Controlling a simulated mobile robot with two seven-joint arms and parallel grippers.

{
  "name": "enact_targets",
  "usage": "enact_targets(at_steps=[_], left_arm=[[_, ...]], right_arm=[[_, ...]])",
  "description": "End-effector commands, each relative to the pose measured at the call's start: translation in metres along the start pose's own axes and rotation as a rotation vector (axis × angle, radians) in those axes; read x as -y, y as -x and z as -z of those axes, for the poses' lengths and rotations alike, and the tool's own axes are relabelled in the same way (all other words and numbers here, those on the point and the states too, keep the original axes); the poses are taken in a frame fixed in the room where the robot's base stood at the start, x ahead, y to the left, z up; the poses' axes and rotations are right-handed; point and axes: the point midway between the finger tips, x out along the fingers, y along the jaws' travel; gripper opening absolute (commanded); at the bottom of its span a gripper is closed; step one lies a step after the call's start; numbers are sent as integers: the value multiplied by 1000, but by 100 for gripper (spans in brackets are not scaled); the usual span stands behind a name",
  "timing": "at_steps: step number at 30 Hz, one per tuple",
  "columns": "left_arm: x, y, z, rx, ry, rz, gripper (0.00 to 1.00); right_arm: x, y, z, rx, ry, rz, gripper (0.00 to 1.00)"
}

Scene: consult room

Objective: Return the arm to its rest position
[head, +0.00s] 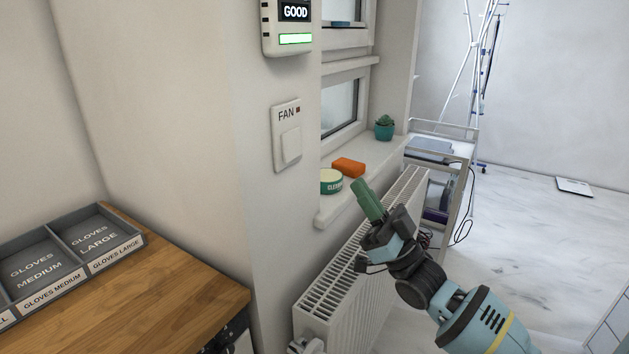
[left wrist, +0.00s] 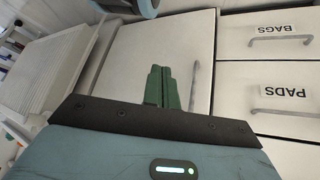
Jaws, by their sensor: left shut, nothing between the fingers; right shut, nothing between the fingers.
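My right gripper (head: 366,198) shows in the head view, with its green fingers shut and nothing between them. It is raised in front of the radiator and window sill, pointing up and to the left. My right arm comes in from the lower right. My left gripper (left wrist: 160,86) shows in the left wrist view, its green fingers shut and empty. Cabinet fronts lie beyond its fingers there. My left arm is not in the head view.
A white radiator (head: 345,290) stands under the sill, which holds a green-and-white tin (head: 331,181), an orange block (head: 348,167) and a potted cactus (head: 384,128). A wooden counter (head: 190,290) with a glove tray (head: 118,258) is at left. A trolley (head: 455,150) stands behind.

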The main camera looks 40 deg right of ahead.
Motion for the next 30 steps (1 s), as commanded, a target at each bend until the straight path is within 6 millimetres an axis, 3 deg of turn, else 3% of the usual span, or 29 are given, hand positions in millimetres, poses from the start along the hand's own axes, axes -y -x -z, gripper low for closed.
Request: enact_targets(at_steps=[7, 11, 14, 18, 21, 26, 30], left_arm=[[0, 0, -3, 6, -1, 0, 0], [0, 4, 4, -3, -3, 1, 0], [1, 10, 16, -20, -5, 3, 0], [1, 21, 37, -53, -10, 6, 0], [2, 28, 50, -76, -15, 9, 0], [3, 40, 69, -104, -22, 13, 0], [5, 48, 82, -125, -29, 18, 0]], right_arm=[[1, 2, -3, 12, -1, -5, 0], [9, 23, -27, 115, -5, -46, 0], [25, 59, -60, 275, -4, -101, 0], [61, 129, -102, 553, 0, -174, 0], [92, 183, -120, 749, 2, -212, 0], [149, 270, -128, 1052, 0, -249, 0], [202, 338, -116, 1298, -8, -258, 0]])
